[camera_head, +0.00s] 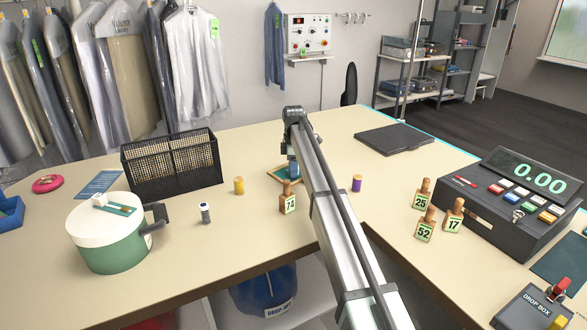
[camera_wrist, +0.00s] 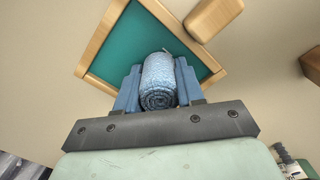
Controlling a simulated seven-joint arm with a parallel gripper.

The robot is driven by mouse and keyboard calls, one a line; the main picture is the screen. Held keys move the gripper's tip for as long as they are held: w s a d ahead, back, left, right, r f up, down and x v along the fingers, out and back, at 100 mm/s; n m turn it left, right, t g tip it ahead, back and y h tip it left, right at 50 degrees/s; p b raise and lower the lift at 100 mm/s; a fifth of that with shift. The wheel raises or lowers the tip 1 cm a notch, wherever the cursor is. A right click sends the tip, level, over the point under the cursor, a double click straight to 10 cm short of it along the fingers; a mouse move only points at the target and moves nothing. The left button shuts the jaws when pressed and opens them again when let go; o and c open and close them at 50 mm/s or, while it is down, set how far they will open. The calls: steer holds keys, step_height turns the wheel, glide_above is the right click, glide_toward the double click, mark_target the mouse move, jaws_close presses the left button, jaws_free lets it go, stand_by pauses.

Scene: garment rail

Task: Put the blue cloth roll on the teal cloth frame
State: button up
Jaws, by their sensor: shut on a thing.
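The blue cloth roll (camera_wrist: 158,80) is a light blue, fluffy, rolled-up towel in the wrist view. My gripper (camera_wrist: 158,92) is shut on it, with one blue finger on each side. The teal cloth frame (camera_wrist: 125,45), a wooden border around a teal cloth, lies behind the roll in that view. The roll overlaps the teal; I cannot tell whether it touches the cloth. In the head view the frame (camera_head: 278,180) lies flat on the table, partly hidden by my arm and gripper. The roll cannot be made out clearly there.
A wooden tag block marked 74 (camera_head: 287,203) stands close to the frame's near side. A purple spool (camera_head: 357,184) stands to the right, and a yellow spool (camera_head: 239,185) to the left. A black wire basket (camera_head: 172,165) is farther left. The table right of the frame is mostly clear.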

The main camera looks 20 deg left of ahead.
steer(key=shift+f, duration=0.15)
steer(key=o, duration=0.7)
steer(key=shift+o, duration=0.2)
step_height(320, 180, up, 12)
steer(key=shift+r, duration=0.2)
